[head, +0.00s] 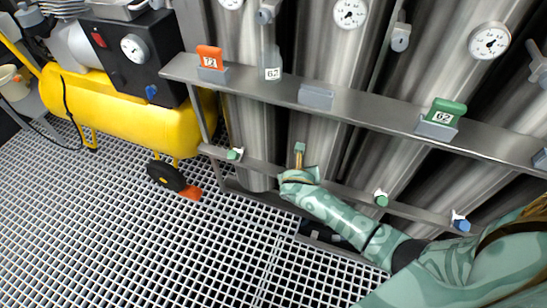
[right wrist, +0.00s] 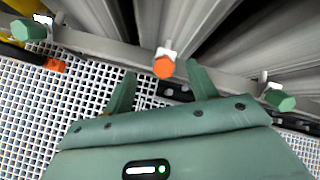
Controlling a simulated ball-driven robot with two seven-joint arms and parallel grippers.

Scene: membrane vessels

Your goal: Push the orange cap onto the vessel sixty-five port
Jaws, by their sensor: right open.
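In the right wrist view, the orange cap (right wrist: 164,67) sits at a white fitting (right wrist: 166,53) on the lower steel rail. I cannot tell how far it is seated. My right gripper (right wrist: 158,75) is open, its two green fingers on either side of the cap's line, with no clear contact. In the head view, my right gripper (head: 299,152) reaches the lower rail and hides the orange cap. No label reading sixty-five is legible. My left gripper is not in view.
Green caps (head: 235,154) and (head: 381,198) and a blue cap (head: 461,224) sit along the lower rail (head: 340,190). An upper shelf (head: 380,113) holds number tags above. A yellow compressor (head: 125,115) stands left. The grating floor is open at front left.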

